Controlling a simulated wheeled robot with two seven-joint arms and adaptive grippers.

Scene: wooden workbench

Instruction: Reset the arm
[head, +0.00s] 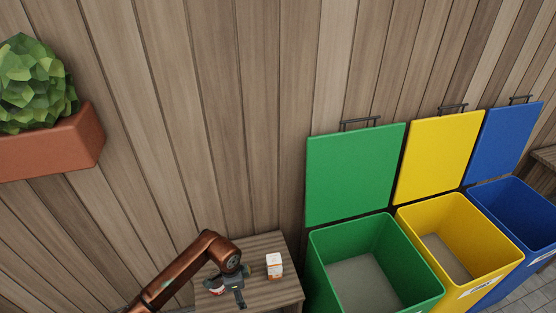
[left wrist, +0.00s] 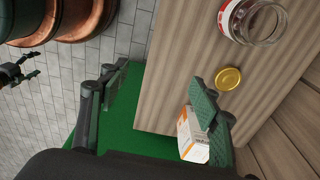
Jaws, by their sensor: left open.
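My left arm reaches in from the bottom left of the head view, and its gripper (head: 238,292) hangs over the small wooden table (head: 282,291). In the left wrist view its two fingers (left wrist: 150,105) are spread wide with nothing held between them. A white and orange box (head: 274,265) stands on the table to the right of the gripper; in the left wrist view the box (left wrist: 190,142) is partly hidden behind one finger. A glass jar with a red label (left wrist: 252,22) and a gold lid (left wrist: 229,78) lie on the table. A dark gripper-like part, apparently my right gripper (left wrist: 15,73), shows small at the left edge.
Open green (head: 372,254), yellow (head: 452,232) and blue (head: 512,206) bins stand right of the table, lids raised against the plank wall (head: 230,100). The green bin is close to the table's edge. A planter with a bush (head: 55,145) hangs at upper left.

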